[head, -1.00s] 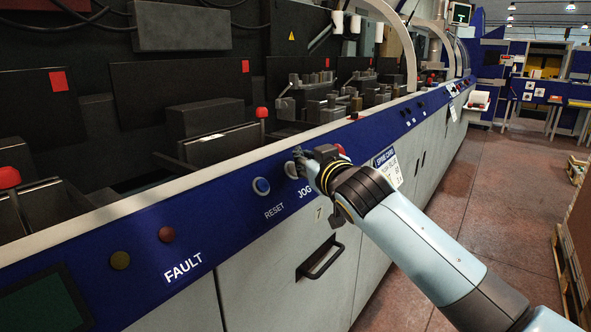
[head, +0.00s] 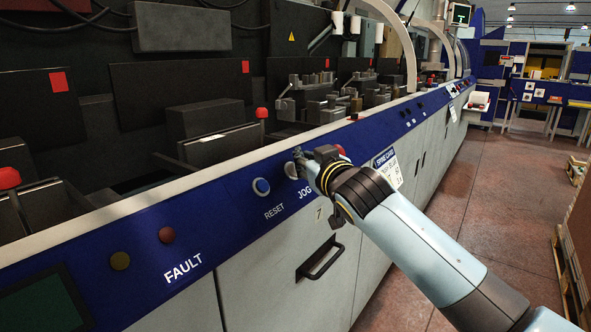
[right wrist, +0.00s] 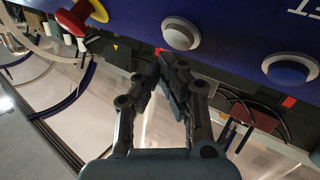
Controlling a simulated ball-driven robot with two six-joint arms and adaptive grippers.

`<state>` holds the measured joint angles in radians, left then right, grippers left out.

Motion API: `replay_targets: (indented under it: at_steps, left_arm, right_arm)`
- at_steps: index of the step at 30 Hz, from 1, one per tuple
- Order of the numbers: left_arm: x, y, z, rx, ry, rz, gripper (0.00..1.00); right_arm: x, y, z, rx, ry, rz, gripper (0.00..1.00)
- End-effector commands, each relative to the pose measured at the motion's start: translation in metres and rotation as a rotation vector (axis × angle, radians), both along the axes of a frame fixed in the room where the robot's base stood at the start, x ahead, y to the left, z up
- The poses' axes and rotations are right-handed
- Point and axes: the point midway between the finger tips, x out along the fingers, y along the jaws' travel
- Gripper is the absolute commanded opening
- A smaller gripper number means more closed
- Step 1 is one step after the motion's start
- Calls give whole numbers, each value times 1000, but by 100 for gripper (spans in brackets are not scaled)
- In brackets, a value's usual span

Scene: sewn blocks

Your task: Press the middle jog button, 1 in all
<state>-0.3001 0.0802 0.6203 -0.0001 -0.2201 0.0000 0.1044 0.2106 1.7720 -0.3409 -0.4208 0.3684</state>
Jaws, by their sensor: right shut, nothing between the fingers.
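The jog button (head: 291,170) is a white round button in a pale ring on the blue panel (head: 215,222), above the JOG label. My right gripper (head: 301,160) is at the button's right edge in the head view and partly covers that area. In the right wrist view the white button (right wrist: 181,34) shows whole, just above the closed fingertips (right wrist: 170,58) in the picture. The fingers are shut and empty. I cannot tell whether the tips touch the panel. My left gripper is not in view.
A blue reset button (head: 261,186) is left of the jog button. A red button (head: 341,150) is to its right, with a yellow base in the right wrist view (right wrist: 79,17). A black door handle (head: 320,259) sticks out below.

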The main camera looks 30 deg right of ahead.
Motion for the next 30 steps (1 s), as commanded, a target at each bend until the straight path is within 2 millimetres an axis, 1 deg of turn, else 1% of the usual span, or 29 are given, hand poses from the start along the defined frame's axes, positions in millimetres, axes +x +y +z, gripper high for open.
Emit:
replay_targets:
  at_steps: [7, 30]
  left_arm:
    - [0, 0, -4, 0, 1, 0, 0]
    - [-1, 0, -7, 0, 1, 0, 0]
  right_arm:
    - [5, 2, -5, 1, 0, 0, 0]
    - [9, 4, -8, 0, 0, 0, 0]
